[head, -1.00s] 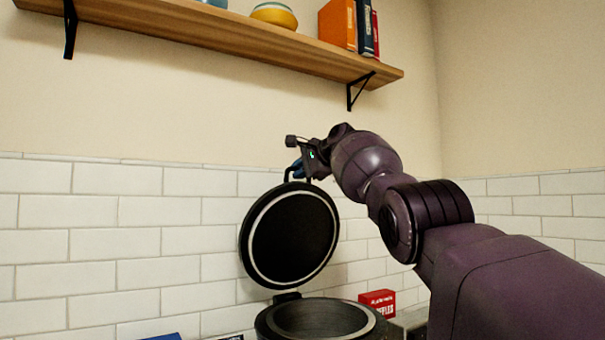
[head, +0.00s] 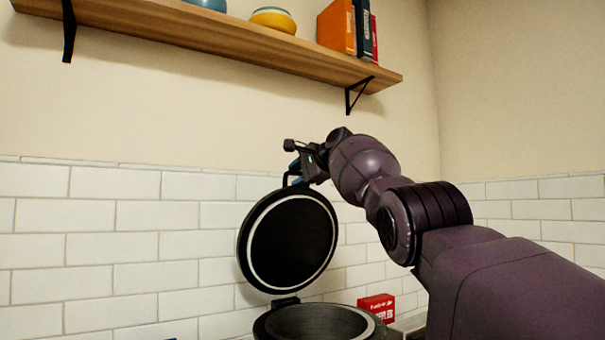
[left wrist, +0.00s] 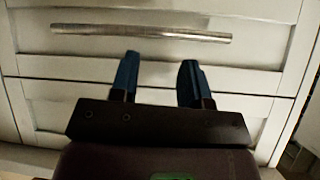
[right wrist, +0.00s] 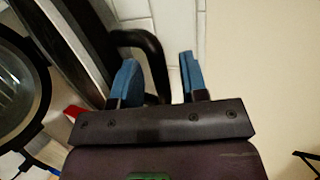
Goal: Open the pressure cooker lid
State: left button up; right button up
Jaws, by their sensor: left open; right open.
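The pressure cooker (head: 318,322) stands at the bottom of the head view, and its open black pot also shows at the left of the right wrist view (right wrist: 22,85). Its round black lid (head: 290,241) stands raised, nearly upright, on the hinge at the back. My right gripper (head: 295,172) is at the lid's top edge by the black handle loop. In the right wrist view, the open blue fingers (right wrist: 160,75) are around one side of the handle (right wrist: 152,62); I cannot tell whether they touch it. My left gripper (left wrist: 158,75) is open and empty before a drawer front.
A red box (head: 377,306) stands right of the cooker. A wooden shelf (head: 220,40) above holds bowls (head: 273,19) and books (head: 337,28). White tiled wall is close behind the lid. A drawer handle (left wrist: 140,33) is ahead of my left gripper.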

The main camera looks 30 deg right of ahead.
jog(key=shift+s+r+p, duration=0.45)
jog(key=shift+r+p, duration=0.3)
jog(key=shift+r, duration=0.05)
jog(key=shift+s+d+r+p, duration=0.1)
jog(key=shift+s+r+p, duration=0.3)
jog(key=shift+p, duration=0.35)
jog(key=s+f+p, duration=0.1)
jog(key=p, duration=0.3)
jog(key=shift+s+d+f, duration=0.1)
jog(key=shift+s+d, duration=0.05)
jog(key=shift+d, duration=0.25)
jog(key=shift+s+d, duration=0.2)
jog(key=shift+s, duration=0.4)
pick_arm(q)
jog(key=r, duration=0.5)
jog(key=shift+s+a+r, duration=0.2)
jog(key=shift+s+a, duration=0.05)
jog(key=shift+a, duration=0.15)
pick_arm(e)
jog(key=v, duration=0.6)
jog(key=shift+r, duration=0.25)
pick_arm(q)
jog(key=shift+s+f, duration=0.1)
jog(key=shift+s, duration=0.15)
